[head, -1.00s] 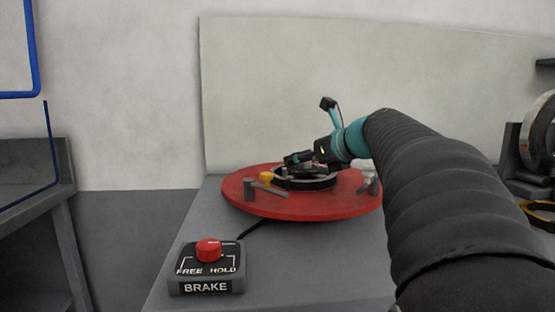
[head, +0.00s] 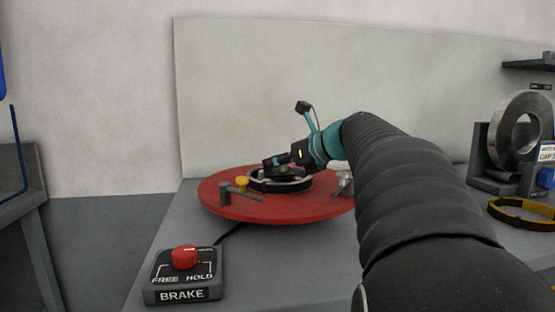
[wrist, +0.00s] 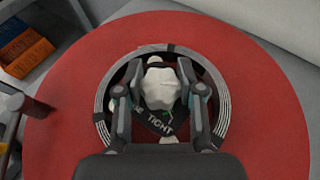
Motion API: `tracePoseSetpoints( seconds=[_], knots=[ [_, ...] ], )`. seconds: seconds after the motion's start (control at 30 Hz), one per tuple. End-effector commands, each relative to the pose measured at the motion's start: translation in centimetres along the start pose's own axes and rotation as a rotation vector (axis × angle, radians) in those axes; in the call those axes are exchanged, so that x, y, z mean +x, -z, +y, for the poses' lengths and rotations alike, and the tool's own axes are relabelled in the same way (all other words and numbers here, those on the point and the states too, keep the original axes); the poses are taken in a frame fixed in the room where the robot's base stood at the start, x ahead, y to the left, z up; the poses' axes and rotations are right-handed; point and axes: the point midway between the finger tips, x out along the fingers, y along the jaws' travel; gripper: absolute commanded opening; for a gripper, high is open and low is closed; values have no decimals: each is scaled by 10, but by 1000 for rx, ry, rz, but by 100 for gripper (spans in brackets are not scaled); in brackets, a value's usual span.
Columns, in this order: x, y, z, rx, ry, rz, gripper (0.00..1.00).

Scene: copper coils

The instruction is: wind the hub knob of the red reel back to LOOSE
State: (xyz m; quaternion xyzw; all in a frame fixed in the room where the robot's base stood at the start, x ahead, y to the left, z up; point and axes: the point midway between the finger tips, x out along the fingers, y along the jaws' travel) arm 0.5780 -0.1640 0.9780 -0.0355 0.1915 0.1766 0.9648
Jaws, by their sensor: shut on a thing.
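The red reel (head: 235,207) lies flat on the grey bench, with a dark ring-shaped hub and a grey coil around it. In the wrist view the red reel (wrist: 265,95) fills most of the picture. The pale lobed hub knob (wrist: 160,88) is at the hub's centre, between my fingers. My gripper (wrist: 160,80) is shut on the knob, one finger on each side. The word TIGHT shows on a dark plate (wrist: 160,123) just below the knob; other lettering there is partly hidden. In the head view my gripper (head: 282,162) is over the hub and hides the knob.
A BRAKE box (head: 184,275) marked FREE and HOLD, with a red knob (head: 184,257), stands at the front left. A metal coil (head: 520,125) stands at right.

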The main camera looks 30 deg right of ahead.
Motion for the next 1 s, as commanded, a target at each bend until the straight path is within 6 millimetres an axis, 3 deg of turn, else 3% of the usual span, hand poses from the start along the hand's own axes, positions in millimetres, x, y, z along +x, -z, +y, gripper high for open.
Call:
tracePoseSetpoints(
  seconds=[1.0],
  knots=[
    [0,1,0,-304,-739,1,3]
  ],
)
